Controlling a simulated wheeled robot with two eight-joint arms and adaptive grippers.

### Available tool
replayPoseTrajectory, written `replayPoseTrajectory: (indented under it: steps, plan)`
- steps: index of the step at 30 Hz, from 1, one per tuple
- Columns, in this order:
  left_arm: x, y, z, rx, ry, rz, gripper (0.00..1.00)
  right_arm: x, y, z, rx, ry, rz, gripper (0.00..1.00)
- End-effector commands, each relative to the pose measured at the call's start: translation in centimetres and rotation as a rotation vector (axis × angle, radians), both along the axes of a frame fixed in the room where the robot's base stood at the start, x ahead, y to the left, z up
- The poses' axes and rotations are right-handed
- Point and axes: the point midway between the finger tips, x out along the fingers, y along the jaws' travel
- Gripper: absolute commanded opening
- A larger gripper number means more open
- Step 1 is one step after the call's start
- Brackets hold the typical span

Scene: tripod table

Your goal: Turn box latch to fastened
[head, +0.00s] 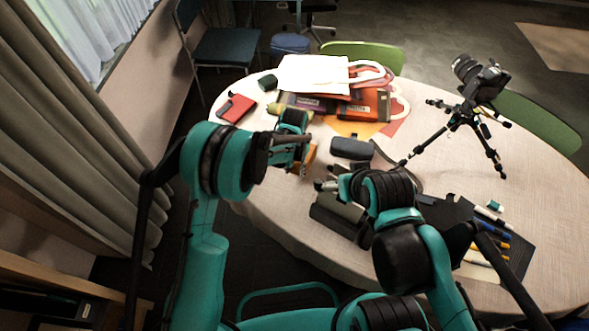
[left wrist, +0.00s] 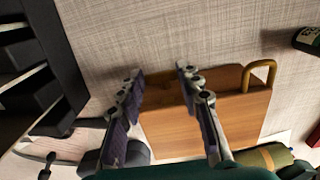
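A wooden box (left wrist: 222,115) with an orange-brown top lies on the table below my left gripper (left wrist: 161,71) in the left wrist view. A brass loop (left wrist: 262,74) stands at its far right corner. A darker brown part (left wrist: 163,93) shows at its edge between my fingers; I cannot tell whether it is the latch or how it is turned. My left gripper is open, its two fingers apart with nothing between the tips. In the head view the box (head: 307,156) is mostly hidden behind my left gripper. My right gripper (head: 322,186) is close by on the right, its fingers unclear.
A dark case (head: 350,148) lies right of the box. A camera tripod (head: 461,125) stands at the right. Bags (head: 357,103) and a red book (head: 236,108) lie behind. Pens (head: 491,236) and a dark roll (head: 340,216) lie in front. Bare cloth lies left of the box.

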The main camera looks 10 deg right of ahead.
Motion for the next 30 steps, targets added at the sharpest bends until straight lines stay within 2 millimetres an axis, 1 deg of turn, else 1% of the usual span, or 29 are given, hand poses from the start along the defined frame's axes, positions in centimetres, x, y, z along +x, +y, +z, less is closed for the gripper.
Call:
replayPoseTrajectory:
  steps: [1, 2, 8, 14, 20, 30]
  plan:
    - [0.0, 0.0, 0.0, 0.0, 0.0, 0.0, 0.11, 0.0, 0.0, 0.0, 0.0, 0.0, 0.0, 1.0]
    - [0.0, 0.0, 0.0, 0.0, 0.0, 0.0, 0.06, 0.0, 0.0, 0.0, 0.0, 0.0, 0.0, 1.0]
    - [0.0, 0.0, 0.0, -0.004, 0.003, 0.001, 0.06, 0.0, 0.0, 0.0, 0.0, 0.0, 0.0, 1.0]
    - [0.1, 0.2, -0.1, -0.05, 0.033, 0.002, 0.06, 0.0, 0.0, -0.4, 0.0, 0.0, 0.0, 1.0]
    - [0.4, 0.6, -0.2, -0.154, 0.101, 0.003, 0.06, 0.0, 0.0, -1.2, 0.0, 0.0, 0.0, 1.0]
    - [0.8, 1.2, -0.4, -0.363, 0.238, 0.003, 0.06, 0.0, 0.0, -3.1, 0.0, 0.0, 0.0, 1.0]
